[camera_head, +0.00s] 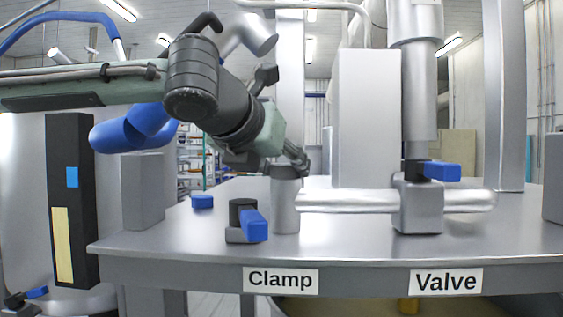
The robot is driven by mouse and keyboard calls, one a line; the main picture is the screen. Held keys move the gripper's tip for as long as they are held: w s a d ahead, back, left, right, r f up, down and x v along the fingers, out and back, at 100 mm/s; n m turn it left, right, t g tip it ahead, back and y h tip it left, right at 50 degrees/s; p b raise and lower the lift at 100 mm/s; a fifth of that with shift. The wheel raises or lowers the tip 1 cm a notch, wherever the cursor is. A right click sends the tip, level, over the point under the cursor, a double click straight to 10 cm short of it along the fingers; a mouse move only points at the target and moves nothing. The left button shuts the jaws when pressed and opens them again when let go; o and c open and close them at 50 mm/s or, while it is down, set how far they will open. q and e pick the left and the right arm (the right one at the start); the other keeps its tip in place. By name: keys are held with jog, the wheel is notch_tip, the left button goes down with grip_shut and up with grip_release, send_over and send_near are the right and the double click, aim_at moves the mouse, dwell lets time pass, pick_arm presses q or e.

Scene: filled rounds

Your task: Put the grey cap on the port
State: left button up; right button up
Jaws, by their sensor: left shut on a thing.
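My left gripper (292,160) comes in from the upper left and points down to the right. It is shut on the grey cap (285,171), which shows as a slightly wider grey band under the fingers. The cap is at the top of the port (286,210), an upright grey cylinder on the metal table. The two look in line and touching; I cannot tell whether the cap is fully seated. The fingers hide part of the cap's top. My right gripper is not in view.
A black clamp with a blue handle (254,226) stands left of the port on the table (340,245). A horizontal pipe (348,201) joins the port to the valve body (417,207), which has a blue handle (443,172). A small blue block (202,201) lies farther left.

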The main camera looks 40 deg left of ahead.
pick_arm(q)
jog(key=shift+f, duration=0.1)
dwell(0.3)
jog(key=o, duration=1)
jog(key=v, duration=1.2)
